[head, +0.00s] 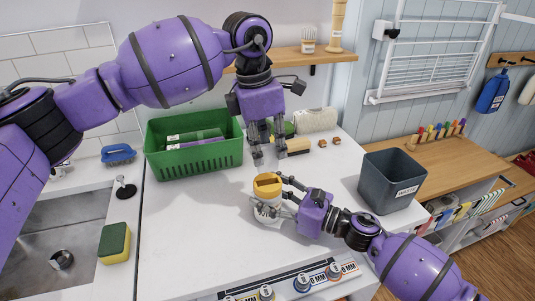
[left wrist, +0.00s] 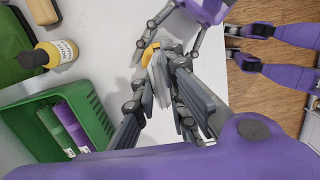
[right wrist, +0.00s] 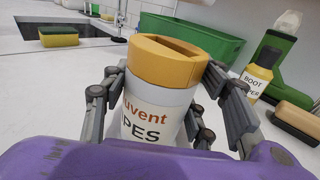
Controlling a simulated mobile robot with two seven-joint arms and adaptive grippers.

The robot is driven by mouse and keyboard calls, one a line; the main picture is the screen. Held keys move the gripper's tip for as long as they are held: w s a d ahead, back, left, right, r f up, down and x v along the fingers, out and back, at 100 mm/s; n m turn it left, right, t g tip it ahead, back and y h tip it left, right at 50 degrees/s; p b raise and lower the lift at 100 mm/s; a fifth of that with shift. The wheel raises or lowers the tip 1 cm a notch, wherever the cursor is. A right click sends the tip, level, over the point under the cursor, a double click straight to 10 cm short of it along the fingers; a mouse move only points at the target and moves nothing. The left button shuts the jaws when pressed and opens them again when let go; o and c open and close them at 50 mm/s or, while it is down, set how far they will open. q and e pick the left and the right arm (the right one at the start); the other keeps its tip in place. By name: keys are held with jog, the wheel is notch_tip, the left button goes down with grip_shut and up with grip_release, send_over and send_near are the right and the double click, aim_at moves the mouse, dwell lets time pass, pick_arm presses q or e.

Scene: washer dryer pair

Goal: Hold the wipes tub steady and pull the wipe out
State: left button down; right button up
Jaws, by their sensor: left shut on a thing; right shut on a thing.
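The wipes tub (head: 266,211) stands upright on the white counter. It has a white body and an orange-yellow lid, large in the right wrist view (right wrist: 165,62), with a slot that looks empty there. My right gripper (head: 272,196) is shut on the tub, its fingers on both sides of it. My left gripper (head: 269,158) is above the tub, pointing down and apart from the lid. In the left wrist view a pale strip, apparently the wipe (left wrist: 161,82), is between its fingers. The head view does not show the wipe clearly.
A green basket (head: 194,163) stands at the back left and a dark grey bin (head: 392,183) at the right. A yellow bottle (left wrist: 55,53) stands behind. A sponge (head: 114,243) lies beside the sink (head: 55,235). The counter's front left is clear.

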pick_arm(q)
jog(key=shift+r, duration=1.85)
pick_arm(e)
jog(key=o, duration=1.3)
